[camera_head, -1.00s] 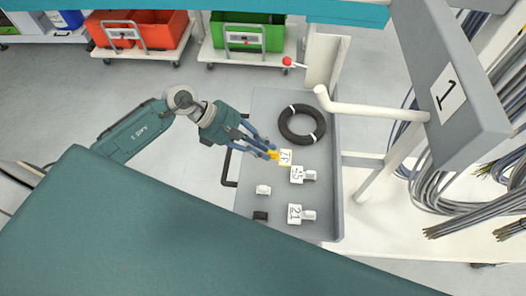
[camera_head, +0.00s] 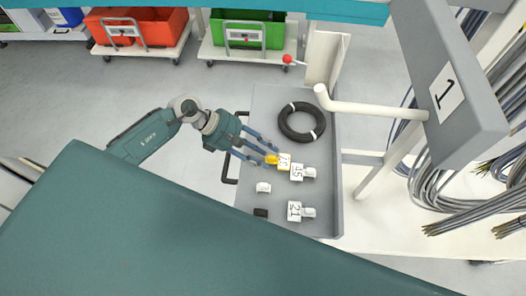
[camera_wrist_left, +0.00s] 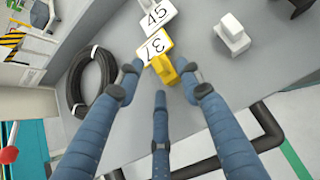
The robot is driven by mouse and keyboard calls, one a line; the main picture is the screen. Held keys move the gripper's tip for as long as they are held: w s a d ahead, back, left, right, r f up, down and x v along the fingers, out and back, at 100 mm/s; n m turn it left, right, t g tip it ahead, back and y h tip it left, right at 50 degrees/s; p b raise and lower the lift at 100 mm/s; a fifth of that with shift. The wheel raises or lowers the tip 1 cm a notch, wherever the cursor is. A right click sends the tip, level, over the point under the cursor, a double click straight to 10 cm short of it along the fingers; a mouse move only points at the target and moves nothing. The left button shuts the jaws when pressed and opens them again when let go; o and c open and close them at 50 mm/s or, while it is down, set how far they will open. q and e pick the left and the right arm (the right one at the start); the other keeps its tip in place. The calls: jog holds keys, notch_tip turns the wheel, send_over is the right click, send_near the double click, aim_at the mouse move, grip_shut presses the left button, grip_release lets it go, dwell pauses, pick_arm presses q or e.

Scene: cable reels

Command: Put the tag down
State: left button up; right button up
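The tag has a yellow body (camera_wrist_left: 165,68) and a white number plate (camera_wrist_left: 152,46), whose digits are hard to read. It lies on the grey tray (camera_head: 258,105), and its plate touches or overlaps the 45 tag's plate (camera_wrist_left: 158,15). In the head view the yellow tag (camera_head: 271,160) is partly behind fingers. My left gripper (camera_head: 274,154) is open around the yellow body. In the wrist view its fingers (camera_wrist_left: 161,82) are spread, with gaps beside the tag. My right gripper is not in view.
A black cable coil (camera_head: 286,133) lies on the tray above the tag. The 21 tag (camera_head: 294,212), a white block (camera_head: 263,188) and a black block (camera_head: 261,213) lie below. A white post arm (camera_head: 370,109) reaches over the tray's right side.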

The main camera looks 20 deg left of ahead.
pick_arm(q)
jog(key=shift+r, duration=0.2)
jog(key=shift+s+a+r, duration=0.1)
jog(key=shift+a, duration=0.2)
jog(key=b+v, duration=0.2)
jog(key=v, duration=0.9)
jog(key=shift+r+b, duration=0.2)
jog(key=shift+b, duration=0.2)
jog(key=shift+s, duration=0.1)
